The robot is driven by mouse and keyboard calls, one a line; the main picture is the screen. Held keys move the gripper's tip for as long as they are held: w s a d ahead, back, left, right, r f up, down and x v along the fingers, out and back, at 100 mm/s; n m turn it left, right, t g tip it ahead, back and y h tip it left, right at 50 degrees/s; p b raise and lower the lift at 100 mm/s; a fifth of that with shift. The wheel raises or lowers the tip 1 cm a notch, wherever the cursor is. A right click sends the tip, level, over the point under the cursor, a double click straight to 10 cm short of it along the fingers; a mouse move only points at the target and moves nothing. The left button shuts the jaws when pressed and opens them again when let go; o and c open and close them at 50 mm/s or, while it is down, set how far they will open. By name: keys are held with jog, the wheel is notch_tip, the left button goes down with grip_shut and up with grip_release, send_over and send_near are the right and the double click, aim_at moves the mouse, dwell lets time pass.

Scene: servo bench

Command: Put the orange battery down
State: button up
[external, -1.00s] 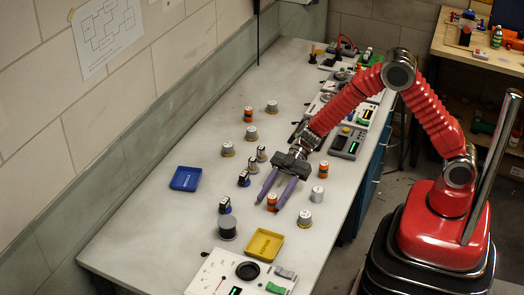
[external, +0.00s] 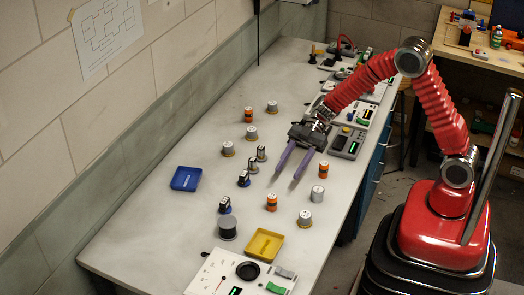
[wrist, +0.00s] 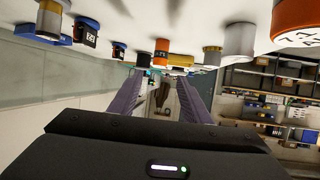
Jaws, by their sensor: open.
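Three orange batteries stand upright on the bench in the external view: one near the front middle (external: 271,202), one right of my gripper (external: 323,169), and one farther back (external: 248,114). My gripper (external: 287,175) is open, its two purple fingers apart with nothing between them. It is up and back from the front orange battery, clear of it. In the wrist view my gripper (wrist: 160,88) is empty too. A large orange battery (wrist: 298,20) is cut off at the upper right there, and a smaller one (wrist: 161,50) stands farther off.
Grey cylinders (external: 318,194) and dark-blue capped parts (external: 244,179) stand around my gripper. A blue tray (external: 175,180) lies left, a yellow tray (external: 252,254) in front. A dark spool (external: 227,229) stands left of the yellow tray. Instruments (external: 347,145) line the right edge.

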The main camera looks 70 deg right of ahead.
dwell(0.6)
jog(key=w+d+r+m+t+h, duration=0.3)
jog(key=w+d+r+t+h, duration=0.15)
jog(key=r, duration=0.25)
jog(key=w+d+r+m+t+h, duration=0.3)
jog(key=d+r+t, duration=0.3)
jog(key=r, duration=0.2)
jog(key=s+d+r+m+h, duration=0.3)
jog(key=d+h, duration=0.1)
jog(key=d, duration=0.2)
jog(key=s+d+m+g+h, duration=0.1)
jog(key=s+d+m+h, duration=0.15)
jog(key=s, duration=0.45)
jog(key=s+d+m+g+h, duration=0.2)
jog(key=s+d+m, duration=0.1)
jog(key=s, duration=0.5)
jog(key=s+a+f+m+g+y, duration=0.1)
jog(key=s+a+f+g, duration=0.1)
jog(key=s, duration=0.6)
jog(key=s+a+f+g+y, duration=0.1)
jog(key=s+a+f+g, duration=0.1)
jog(key=s, duration=0.6)
jog(key=shift+a+f+m+y, duration=0.35)
jog(key=shift+a+f, duration=0.15)
jog(key=shift+f, duration=0.3)
jog(key=shift+o, duration=0.4)
jog(key=shift+w, duration=0.1)
